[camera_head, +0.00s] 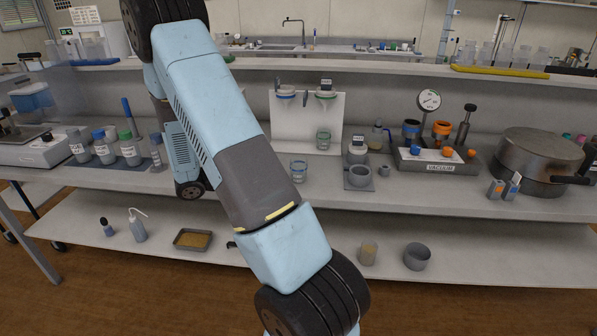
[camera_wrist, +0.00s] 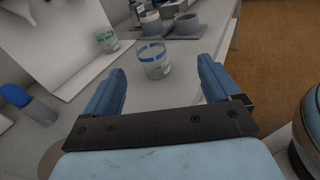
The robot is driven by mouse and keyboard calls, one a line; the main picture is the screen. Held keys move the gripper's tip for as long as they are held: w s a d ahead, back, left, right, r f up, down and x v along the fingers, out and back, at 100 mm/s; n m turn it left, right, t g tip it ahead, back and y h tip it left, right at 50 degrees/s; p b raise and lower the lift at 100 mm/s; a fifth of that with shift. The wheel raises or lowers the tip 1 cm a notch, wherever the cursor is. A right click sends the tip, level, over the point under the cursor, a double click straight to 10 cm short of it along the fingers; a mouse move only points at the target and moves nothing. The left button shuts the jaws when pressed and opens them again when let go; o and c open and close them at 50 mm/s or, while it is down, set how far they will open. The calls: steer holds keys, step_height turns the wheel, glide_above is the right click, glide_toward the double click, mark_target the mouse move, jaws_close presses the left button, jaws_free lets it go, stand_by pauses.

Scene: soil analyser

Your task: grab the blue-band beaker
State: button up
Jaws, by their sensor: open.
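The blue-band beaker (camera_head: 298,171) is a clear glass with a blue ring near its rim. It stands upright on the bench, right of my arm in the head view. In the wrist view the beaker (camera_wrist: 155,66) stands ahead of my gripper (camera_wrist: 161,68), in line with the gap between the two blue fingers. The fingers are spread apart with nothing between them, and the beaker looks to be beyond their tips. My gripper is not visible in the head view.
A green-band beaker (camera_head: 323,139) stands behind it by a white panel (camera_head: 292,115). A grey stand (camera_head: 357,177) is to the right. A blue-capped bottle (camera_wrist: 30,104) is left of my gripper in the wrist view. Bench around the beaker is clear.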

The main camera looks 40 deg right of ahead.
mark_target(298, 160)
steer(key=shift+w+d+f+n+t+h, duration=0.2)
steer(key=shift+w+f+n+h, duration=0.15)
steer(key=shift+f, duration=0.2)
steer(key=shift+w+d+f+n+t+h, duration=0.15)
steer(key=shift+w+f+n+h, duration=0.15)
steer(key=shift+f, duration=0.25)
steer(key=x, duration=1.3)
steer(key=shift+d+f, duration=0.15)
steer(key=shift+d, duration=0.2)
steer(key=c, duration=1.1)
